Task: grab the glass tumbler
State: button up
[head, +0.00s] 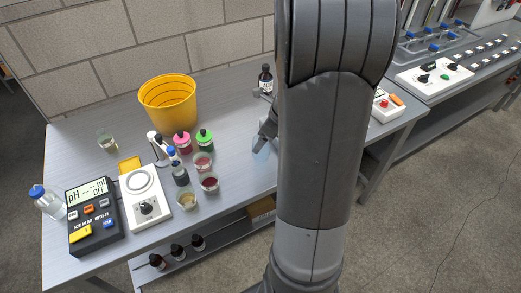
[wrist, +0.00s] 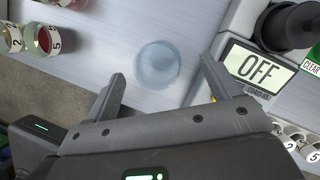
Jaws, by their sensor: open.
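The glass tumbler (wrist: 157,65) is clear and bluish, seen from above on the grey bench top in the wrist view. It lies just beyond my gripper (wrist: 163,82), between the lines of its two fingers, and neither finger appears to touch it. The fingers are spread apart with nothing between them. In the head view my gripper (head: 265,118) reaches down beside my arm. A faint bluish patch of the tumbler (head: 261,145) shows below it. My arm hides much of that part of the bench.
Numbered sample glasses (wrist: 43,38) stand to the left in the wrist view. A device with an "OFF" display (wrist: 262,68) lies close to the right finger. In the head view a yellow bucket (head: 168,103), a pH meter (head: 94,217) and a dark bottle (head: 265,79) stand on the bench.

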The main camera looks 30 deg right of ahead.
jog(key=shift+s+x, duration=0.2)
jog(key=shift+x, duration=2.95)
jog(key=shift+c, duration=0.5)
jog(key=c, duration=1)
